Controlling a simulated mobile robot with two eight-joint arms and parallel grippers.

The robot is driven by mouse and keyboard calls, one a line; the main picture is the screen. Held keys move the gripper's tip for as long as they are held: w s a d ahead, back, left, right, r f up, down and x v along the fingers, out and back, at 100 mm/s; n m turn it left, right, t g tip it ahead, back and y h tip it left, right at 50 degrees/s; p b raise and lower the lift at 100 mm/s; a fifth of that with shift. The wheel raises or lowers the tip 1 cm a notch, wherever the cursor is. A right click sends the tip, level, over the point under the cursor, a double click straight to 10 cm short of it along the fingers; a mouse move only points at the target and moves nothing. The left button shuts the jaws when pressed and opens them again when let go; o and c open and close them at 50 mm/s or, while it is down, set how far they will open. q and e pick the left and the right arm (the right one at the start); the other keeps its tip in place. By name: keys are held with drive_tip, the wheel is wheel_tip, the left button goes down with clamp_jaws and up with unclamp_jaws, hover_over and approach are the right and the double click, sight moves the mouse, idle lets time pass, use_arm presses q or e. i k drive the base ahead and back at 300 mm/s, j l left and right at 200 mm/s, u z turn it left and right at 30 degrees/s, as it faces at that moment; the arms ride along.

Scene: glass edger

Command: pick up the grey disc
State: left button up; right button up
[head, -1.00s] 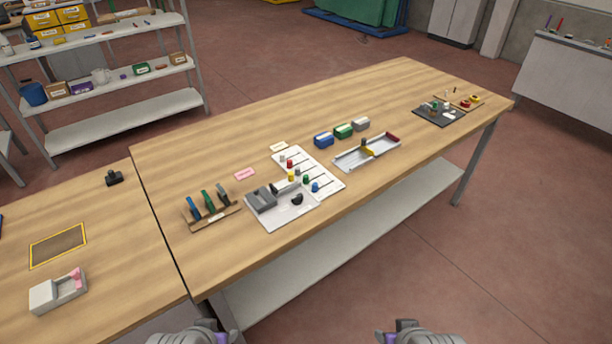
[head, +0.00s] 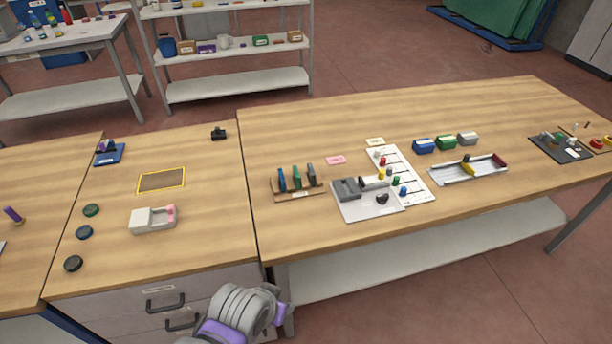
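A grey disc (head: 311,175) stands on edge at the right end of a wooden rack (head: 299,194). A green disc (head: 297,177) and a blue disc (head: 282,180) stand beside it in the same rack. A dark grey round piece (head: 73,263) also lies flat on the left table, below a blue one (head: 84,232) and a green one (head: 91,210). One grey and purple part of my arm shows at the bottom, in front of the drawers. No gripper fingers are visible.
A white plate with a grey fixture (head: 366,206) is right of the rack. A white and pink block (head: 153,218) and a yellow-framed mat (head: 161,180) are on the left table. Bare wood lies behind the rack. Drawers (head: 166,306) are below the left table.

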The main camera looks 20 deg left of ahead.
sight(73, 263)
drive_tip(key=u, duration=2.5)
drive_tip(key=i+j+u, duration=0.15)
drive_tip(key=i+j+z, duration=0.15)
drive_tip(key=i+j, duration=0.35)
drive_tip(key=i+j+z, duration=0.15)
drive_tip(key=i+j, duration=0.25)
drive_tip(key=j, duration=0.15)
